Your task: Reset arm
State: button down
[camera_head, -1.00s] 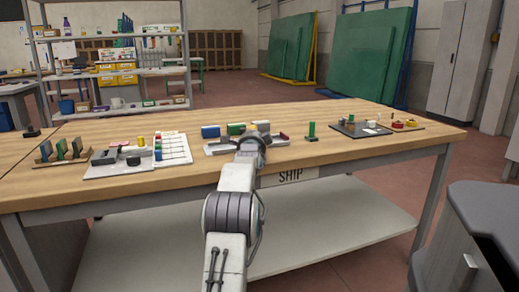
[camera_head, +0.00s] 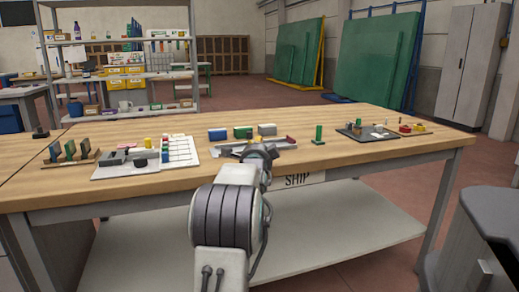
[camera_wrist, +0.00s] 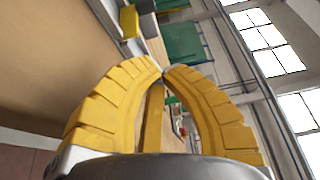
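My gripper (camera_head: 262,150) is at the front edge of the wooden table (camera_head: 370,160), in front of a light tray (camera_head: 285,144) in the head view. My own arm hides much of it there. In the wrist view the two curved yellow fingers of my gripper (camera_wrist: 165,69) come together at their tips, and it looks shut. A yellowish strip (camera_wrist: 153,118) shows between the fingers; I cannot tell what it is. No held object is clearly visible.
Blue, green and grey blocks (camera_head: 242,132) stand behind the gripper. A rack of plates (camera_head: 70,152) and a white tray (camera_head: 125,170) lie left. A green upright piece (camera_head: 319,133) and a dark tray (camera_head: 365,134) lie right. A grey cabinet (camera_head: 485,240) stands front right.

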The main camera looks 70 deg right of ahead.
jog(key=shift+s+a, duration=0.15)
jog(key=shift+a, duration=0.45)
